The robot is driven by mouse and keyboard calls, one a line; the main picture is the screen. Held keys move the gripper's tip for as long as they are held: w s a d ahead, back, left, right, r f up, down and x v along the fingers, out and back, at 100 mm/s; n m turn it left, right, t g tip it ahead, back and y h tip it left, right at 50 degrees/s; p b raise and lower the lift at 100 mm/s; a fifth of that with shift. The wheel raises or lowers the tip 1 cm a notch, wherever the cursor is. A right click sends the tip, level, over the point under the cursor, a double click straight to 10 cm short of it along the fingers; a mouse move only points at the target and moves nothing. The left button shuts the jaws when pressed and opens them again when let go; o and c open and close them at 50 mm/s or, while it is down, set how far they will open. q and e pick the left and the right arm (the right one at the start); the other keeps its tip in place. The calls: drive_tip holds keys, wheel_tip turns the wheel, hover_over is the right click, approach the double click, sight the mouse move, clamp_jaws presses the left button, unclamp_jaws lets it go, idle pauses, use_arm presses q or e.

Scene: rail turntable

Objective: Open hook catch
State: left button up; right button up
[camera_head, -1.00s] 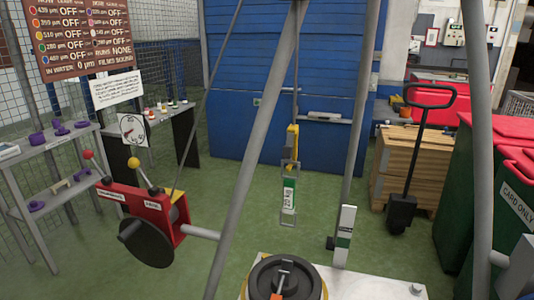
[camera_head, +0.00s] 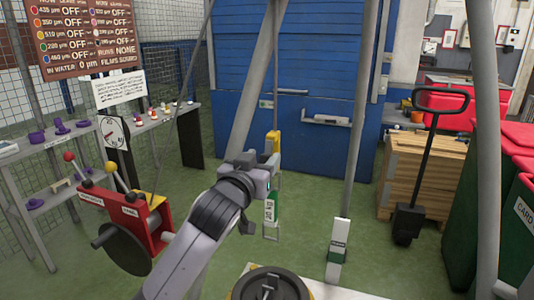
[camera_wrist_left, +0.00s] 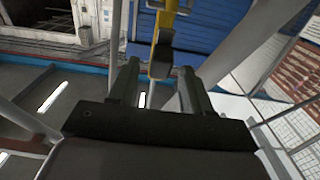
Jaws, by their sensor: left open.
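A yellow catch (camera_head: 273,142) hangs on a thin vertical rod in the middle of the head view, in front of the blue panels. Below it hangs a metal frame with a green and white label (camera_head: 271,208), partly hidden by my left gripper. My left gripper (camera_head: 268,183) is just in front of and below the yellow part. In the left wrist view the fingers of my gripper (camera_wrist_left: 158,74) are apart. The yellow piece (camera_wrist_left: 164,28) with a dark block (camera_wrist_left: 160,62) at its end shows between and beyond the fingertips; contact cannot be told. My right gripper is out of view.
A round dark weight (camera_head: 268,287) stands below on a white base. A red lever box (camera_head: 125,222) is at left. Grey slanted poles (camera_head: 352,130) flank the catch. A pallet-truck handle (camera_head: 424,150), wooden crates (camera_head: 440,170) and bins are at right.

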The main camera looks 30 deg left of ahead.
sight(263, 159)
use_arm(q)
drive_tip(key=shift+x, duration=1.8)
clamp_jaws()
